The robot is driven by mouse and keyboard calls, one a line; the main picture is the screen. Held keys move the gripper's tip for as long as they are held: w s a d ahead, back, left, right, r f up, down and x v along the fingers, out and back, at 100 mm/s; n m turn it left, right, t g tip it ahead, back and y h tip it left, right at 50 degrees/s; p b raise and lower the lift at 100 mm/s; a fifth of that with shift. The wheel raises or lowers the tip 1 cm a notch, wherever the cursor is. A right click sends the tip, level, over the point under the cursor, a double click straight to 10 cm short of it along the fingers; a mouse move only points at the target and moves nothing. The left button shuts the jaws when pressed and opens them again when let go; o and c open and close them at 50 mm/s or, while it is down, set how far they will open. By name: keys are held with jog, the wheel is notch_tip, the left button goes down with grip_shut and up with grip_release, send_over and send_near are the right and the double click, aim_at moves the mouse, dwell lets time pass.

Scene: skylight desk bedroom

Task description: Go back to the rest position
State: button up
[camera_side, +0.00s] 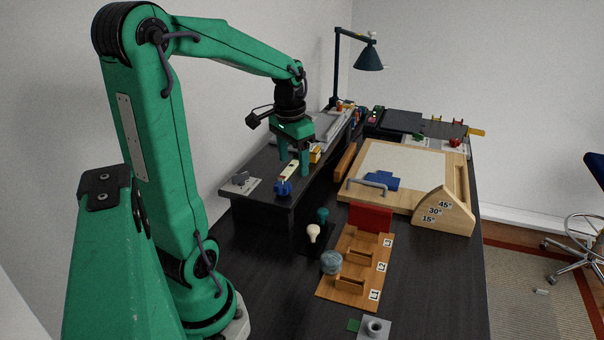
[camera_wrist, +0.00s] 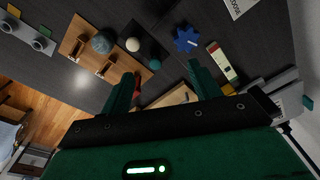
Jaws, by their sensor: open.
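My gripper (camera_side: 293,163) is green and hangs from my raised arm over the dark raised shelf (camera_side: 262,172) at the left of the desk. Its two fingers point down and stand apart, with nothing seen between them. The fingers also show in the wrist view (camera_wrist: 160,88), spread wide. A blue knobbed piece (camera_side: 283,187) lies on the shelf just below the fingers, apart from them; in the wrist view it is a blue star-like shape (camera_wrist: 186,39). A pale block with a red end (camera_wrist: 221,62) lies near it.
A wooden rack marked L1 to L3 (camera_side: 350,287) stands on the desk, with a grey ball (camera_side: 331,262) at its left edge. A wooden angled board (camera_side: 410,161) lies behind it. A desk lamp (camera_side: 369,58) stands at the back. The desk's front right is clear.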

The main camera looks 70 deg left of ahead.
jog(key=s+d+r+m+t, duration=0.1)
jog(key=s+d+t, duration=0.1)
jog(key=d, duration=0.7)
jog(key=s+d+r+m+t, duration=0.1)
jog(key=s+d+r+t, duration=0.1)
jog(key=d, duration=0.8)
jog(key=shift+s+d+r+m+t+h, duration=0.2)
jog(key=shift+s+m+t+h, duration=0.1)
jog(key=shift+s+m+t, duration=0.1)
jog(key=shift+o, duration=0.5)
